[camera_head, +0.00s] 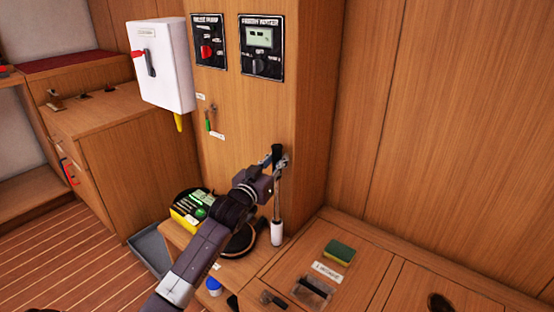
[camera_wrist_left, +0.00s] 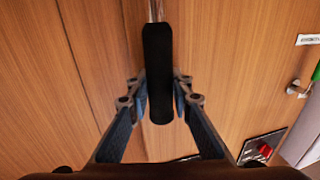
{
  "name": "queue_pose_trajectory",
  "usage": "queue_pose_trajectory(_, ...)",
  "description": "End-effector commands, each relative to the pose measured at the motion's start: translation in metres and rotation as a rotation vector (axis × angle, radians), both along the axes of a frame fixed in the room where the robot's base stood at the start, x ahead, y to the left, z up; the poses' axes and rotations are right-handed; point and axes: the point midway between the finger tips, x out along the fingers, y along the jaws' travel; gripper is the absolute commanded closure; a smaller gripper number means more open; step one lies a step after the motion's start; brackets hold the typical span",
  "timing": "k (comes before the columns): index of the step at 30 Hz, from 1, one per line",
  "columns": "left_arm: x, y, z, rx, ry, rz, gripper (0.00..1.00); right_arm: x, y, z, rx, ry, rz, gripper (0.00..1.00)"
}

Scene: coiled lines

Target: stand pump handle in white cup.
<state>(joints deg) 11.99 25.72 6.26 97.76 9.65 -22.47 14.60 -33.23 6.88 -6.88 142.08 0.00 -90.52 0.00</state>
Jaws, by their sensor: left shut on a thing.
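The pump handle is a thin metal rod with a black grip (camera_head: 278,152) at its top. It stands nearly upright in front of the wooden column. My left gripper (camera_head: 280,163) is shut on the black grip, which also shows between the fingers in the left wrist view (camera_wrist_left: 158,75). The white cup (camera_head: 277,233) is a narrow white cylinder directly below, on the low wooden top. The rod's lower end meets the cup's mouth; how deep it sits inside is too small to tell. My right gripper is in neither view.
A black and yellow box (camera_head: 192,208) and a dark round coil (camera_head: 243,240) lie left of the cup, partly behind my arm. A green and yellow sponge (camera_head: 340,252) lies to the right. A white wall box (camera_head: 162,65) and control panels (camera_head: 208,42) are above.

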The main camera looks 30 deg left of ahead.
Motion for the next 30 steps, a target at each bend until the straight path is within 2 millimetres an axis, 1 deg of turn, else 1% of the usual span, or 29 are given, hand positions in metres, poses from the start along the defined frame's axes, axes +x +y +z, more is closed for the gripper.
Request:
queue_pose_trajectory(6,0.0,0.0,0.0011,0.0,-0.003,0.0,1.0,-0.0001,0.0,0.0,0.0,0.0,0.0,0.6)
queue_pose_trajectory(7,0.0,-0.0001,0.0011,0.0,-0.003,0.0,0.78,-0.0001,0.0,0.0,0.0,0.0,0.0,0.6)
queue_pose_trajectory(12,0.0,0.0,0.0008,0.0,-0.002,0.0,0.6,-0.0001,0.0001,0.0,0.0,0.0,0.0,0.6)
queue_pose_trajectory(18,0.0,0.0,0.0002,0.0,-0.001,0.0,0.6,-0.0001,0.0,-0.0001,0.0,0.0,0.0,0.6)
queue_pose_trajectory(22,0.0,-0.0001,-0.0011,0.0,0.002,0.0,0.46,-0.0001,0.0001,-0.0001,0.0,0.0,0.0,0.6)
queue_pose_trajectory(30,0.0,-0.0001,0.0002,0.0,0.0,0.0,0.45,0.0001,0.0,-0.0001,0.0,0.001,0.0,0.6)
